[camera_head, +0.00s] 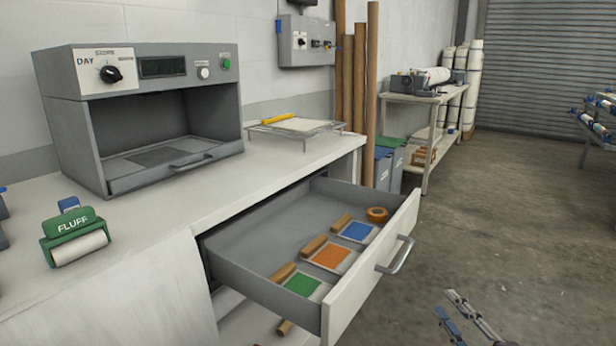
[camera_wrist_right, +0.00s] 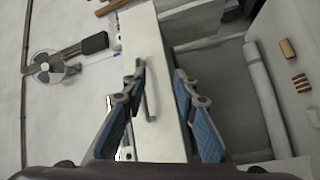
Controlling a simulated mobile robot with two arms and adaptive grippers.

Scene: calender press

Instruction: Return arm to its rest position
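My right gripper (camera_head: 446,303) is in the bottom right corner of the head view, over the floor and to the right of the open drawer (camera_head: 345,285). In the right wrist view its two blue-padded fingers (camera_wrist_right: 160,75) stand apart with nothing held between them. The drawer's metal handle (camera_head: 396,255) is clear of the gripper in the head view. In the right wrist view a pale panel with a bar-like handle (camera_wrist_right: 148,100) shows behind the fingers. My left gripper does not show.
The drawer juts out from the white counter (camera_head: 180,210), holding colour cards with wooden-handled tools and an orange tape roll (camera_head: 377,214). A grey light booth (camera_head: 150,120) and a green FLUFF roller (camera_head: 75,238) stand on top. Floor (camera_head: 500,220) right of the drawer is open.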

